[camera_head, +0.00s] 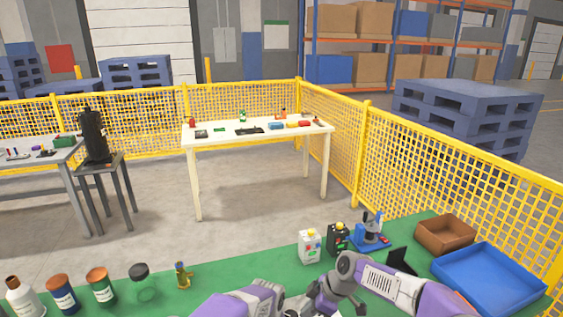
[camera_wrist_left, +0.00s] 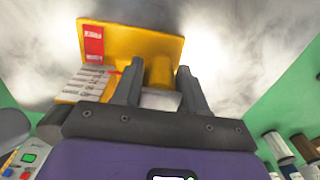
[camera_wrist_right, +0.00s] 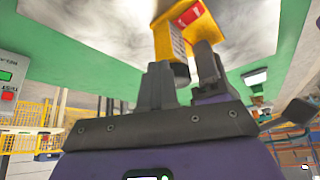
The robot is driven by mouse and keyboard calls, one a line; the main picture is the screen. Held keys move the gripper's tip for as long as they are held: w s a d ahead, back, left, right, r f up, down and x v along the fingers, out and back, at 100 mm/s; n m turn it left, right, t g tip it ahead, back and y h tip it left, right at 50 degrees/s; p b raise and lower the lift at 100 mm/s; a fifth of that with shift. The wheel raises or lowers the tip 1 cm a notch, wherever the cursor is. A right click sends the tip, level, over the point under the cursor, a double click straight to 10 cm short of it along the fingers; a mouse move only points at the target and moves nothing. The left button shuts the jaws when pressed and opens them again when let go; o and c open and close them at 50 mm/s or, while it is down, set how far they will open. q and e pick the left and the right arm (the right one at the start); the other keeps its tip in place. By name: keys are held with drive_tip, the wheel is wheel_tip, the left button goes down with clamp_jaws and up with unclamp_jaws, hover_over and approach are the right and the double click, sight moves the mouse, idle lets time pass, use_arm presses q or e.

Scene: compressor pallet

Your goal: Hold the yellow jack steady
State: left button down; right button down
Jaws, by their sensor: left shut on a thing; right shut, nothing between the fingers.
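The yellow jack (camera_wrist_left: 150,45) has a red label and a paler panel with lines of print. In the left wrist view my left gripper (camera_wrist_left: 160,88) is shut on its yellow cylindrical part. The jack also shows in the right wrist view (camera_wrist_right: 165,40), just beyond the fingers of my right gripper (camera_wrist_right: 184,78). That gripper is shut and empty, close beside the jack; I cannot tell whether it touches. In the head view my right gripper (camera_head: 318,300) is at the bottom edge. The jack cannot be made out there.
A mottled grey surface (camera_wrist_left: 45,40) lies behind the jack. Yellow mesh fence (camera_head: 430,155) stands beyond.

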drive_tip(key=shift+a, duration=0.2)
drive_tip(key=shift+s, duration=0.3)
drive_tip(key=shift+s+a, duration=0.25)
drive_tip(key=shift+s, duration=0.85)
drive_tip(key=shift+s+a, duration=0.2)
drive_tip(key=shift+s, duration=0.1)
drive_tip(key=shift+s+d, duration=0.1)
drive_tip(key=shift+d, duration=0.15)
drive_tip(key=shift+d+r, duration=0.1)
wheel_tip(320, 180, up, 6)
drive_tip(key=shift+d+f, duration=0.1)
drive_tip(key=shift+d, duration=0.05)
idle(0.6)
